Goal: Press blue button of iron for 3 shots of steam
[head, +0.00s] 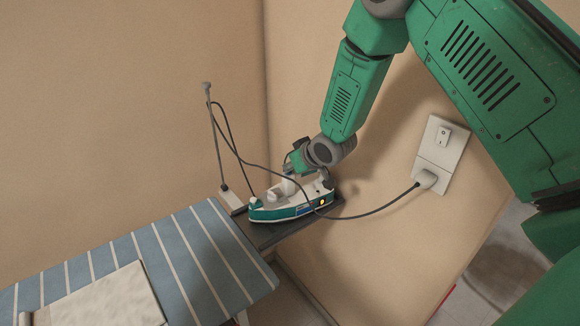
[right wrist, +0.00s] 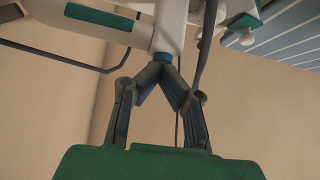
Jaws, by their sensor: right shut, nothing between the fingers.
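The white and teal iron (head: 285,212) sits on the dark rest (head: 262,238) at the end of the ironing board. A small orange light shows on its side. My right gripper (head: 294,163) is over the iron and hides part of its handle. In the right wrist view, the iron's white body (right wrist: 172,22) fills the top. Its small blue button (right wrist: 162,57) lies right at the tips of my right gripper (right wrist: 164,66). The fingertips are together with nothing between them. I cannot tell whether they press the button. My left gripper is not in view.
The blue striped ironing board (head: 190,255) has a folded light cloth (head: 105,300) on it. A dark cord (head: 375,210) runs from the iron past a thin upright rod (head: 216,135) and to the wall outlet (head: 440,148). Walls stand close behind and to the right.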

